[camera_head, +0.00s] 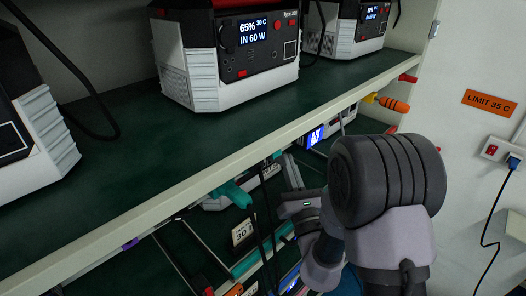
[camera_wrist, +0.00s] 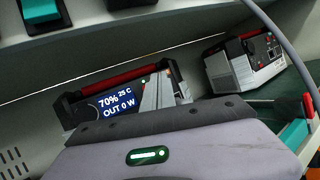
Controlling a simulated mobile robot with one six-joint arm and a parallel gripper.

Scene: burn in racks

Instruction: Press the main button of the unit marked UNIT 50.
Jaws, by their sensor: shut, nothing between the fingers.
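No label reading UNIT 50 can be made out in either view. In the wrist view a unit with a red handle bar (camera_wrist: 112,80) has a lit screen reading 70%, 25 C, OUT 0 W; its lower part is hidden behind my gripper's lavender body. Its main button cannot be identified. My gripper (camera_head: 292,172) is shut and empty below the upper shelf's front edge in the head view, its body with a small green light. The fingertips are hard to make out. A unit with a blue screen (camera_head: 316,136) sits on the lower shelf just beyond it.
The upper shelf (camera_head: 130,160) holds a unit reading 65%, IN 60 W (camera_head: 230,60) and others. Its front edge lies close above my arm. A second red-handled unit (camera_wrist: 243,65) stands right in the wrist view. A cable (camera_wrist: 285,40) hangs there. A wall socket (camera_head: 498,150) is right.

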